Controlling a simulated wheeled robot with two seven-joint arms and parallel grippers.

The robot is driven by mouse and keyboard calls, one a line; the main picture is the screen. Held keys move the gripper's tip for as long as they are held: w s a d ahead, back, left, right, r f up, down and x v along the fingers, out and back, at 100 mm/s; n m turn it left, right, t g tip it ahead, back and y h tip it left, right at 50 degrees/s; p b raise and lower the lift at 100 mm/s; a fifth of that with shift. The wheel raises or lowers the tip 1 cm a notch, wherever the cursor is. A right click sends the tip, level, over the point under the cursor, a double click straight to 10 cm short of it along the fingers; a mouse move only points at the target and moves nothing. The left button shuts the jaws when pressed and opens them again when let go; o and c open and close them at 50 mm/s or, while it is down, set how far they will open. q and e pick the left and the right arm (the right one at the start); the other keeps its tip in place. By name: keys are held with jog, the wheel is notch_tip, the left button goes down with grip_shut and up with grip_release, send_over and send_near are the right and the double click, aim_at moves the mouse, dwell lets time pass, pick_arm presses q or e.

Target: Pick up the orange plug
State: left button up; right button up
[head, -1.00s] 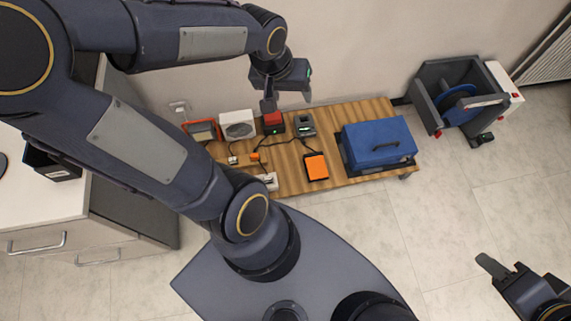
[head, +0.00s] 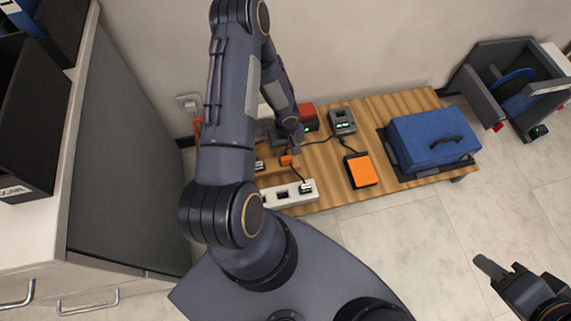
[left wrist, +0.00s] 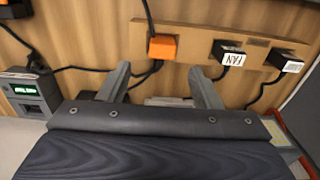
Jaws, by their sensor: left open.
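The orange plug (head: 286,160) lies on the wooden bench, partly beside my left gripper in the head view. In the left wrist view, the orange plug (left wrist: 162,47) sits on a narrow wooden strip, with black cables at it. My left gripper (left wrist: 160,69) is open and empty. Its two fingers point toward the strip, and the plug shows just beyond the gap between the fingertips, apart from both. In the head view, my left gripper (head: 284,146) is low over the bench, partly hidden by its arm. My right gripper (head: 503,266) is open and empty over the floor at the lower right.
A plug labelled FAN (left wrist: 229,53) and a white-labelled plug (left wrist: 288,61) share the strip. A white power strip (head: 276,197), an orange-topped device (head: 360,170), a grey device with a green display (head: 342,121), a red-topped box (head: 308,116) and a blue case (head: 432,138) occupy the bench.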

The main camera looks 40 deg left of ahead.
aim_at(286, 158)
pick_arm(q)
jog(key=f+b, duration=0.1)
jog(key=f, duration=0.3)
jog(key=f+b, duration=0.1)
jog(key=f, duration=0.1)
jog(key=shift+s+d+b, duration=0.1)
jog(key=shift+s+b, duration=0.2)
jog(key=shift+f, duration=0.5)
jog(key=c, duration=1.1)
jog(key=shift+r, duration=0.1)
